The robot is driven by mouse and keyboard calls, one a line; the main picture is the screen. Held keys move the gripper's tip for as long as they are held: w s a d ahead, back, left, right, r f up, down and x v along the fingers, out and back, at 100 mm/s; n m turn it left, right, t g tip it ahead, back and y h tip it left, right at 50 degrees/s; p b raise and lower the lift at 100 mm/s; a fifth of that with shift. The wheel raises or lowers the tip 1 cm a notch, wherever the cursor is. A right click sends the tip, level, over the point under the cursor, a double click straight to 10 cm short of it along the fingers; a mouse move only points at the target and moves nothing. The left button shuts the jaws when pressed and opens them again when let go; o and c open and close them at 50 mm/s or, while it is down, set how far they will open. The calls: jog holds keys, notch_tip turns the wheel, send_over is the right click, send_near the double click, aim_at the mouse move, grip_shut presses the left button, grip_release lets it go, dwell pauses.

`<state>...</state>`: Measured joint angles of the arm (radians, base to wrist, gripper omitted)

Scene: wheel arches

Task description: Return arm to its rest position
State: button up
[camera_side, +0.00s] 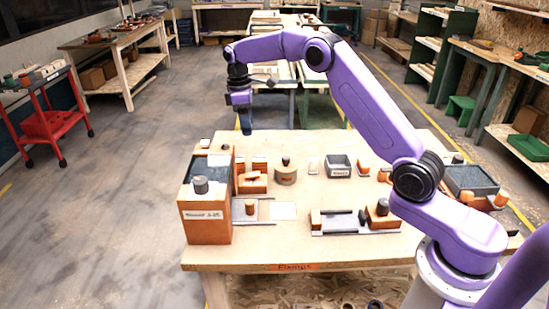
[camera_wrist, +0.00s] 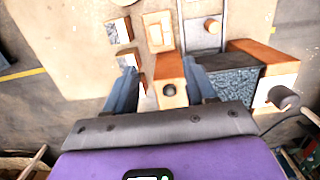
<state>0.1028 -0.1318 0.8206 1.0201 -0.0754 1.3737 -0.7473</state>
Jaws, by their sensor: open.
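My gripper (camera_side: 245,127) hangs from the purple arm, pointing down, above the far left part of the wooden table in the side view. In the wrist view its two blue-grey fingers (camera_wrist: 160,70) are spread apart, so it is open. Nothing is visibly held between them. An orange-sided block with a dark round knob (camera_wrist: 170,89) shows below, between the fingers. In the side view the fingertips look clear of the things on the table, but their exact height is hard to tell.
A dark-topped box (camera_side: 470,180) stands at right. Open floor (camera_side: 110,200) lies to the left.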

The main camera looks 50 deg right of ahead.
jog(key=s+a+r+n, duration=0.1)
jog(key=s+a+r, duration=0.2)
jog(key=s+a, duration=0.55)
jog(key=s+a+r+n, duration=0.15)
jog(key=s+a, duration=0.35)
jog(key=s, duration=0.7)
jog(key=s+d+f, duration=0.1)
jog(key=s+d, duration=0.2)
jog(key=s, duration=0.9)
jog(key=s+d+f+t+y, duration=0.1)
jog(key=s+d+f, duration=0.1)
jog(key=s, duration=1.1)
jog(key=shift+d+n, duration=0.45)
jog(key=shift+d, duration=0.45)
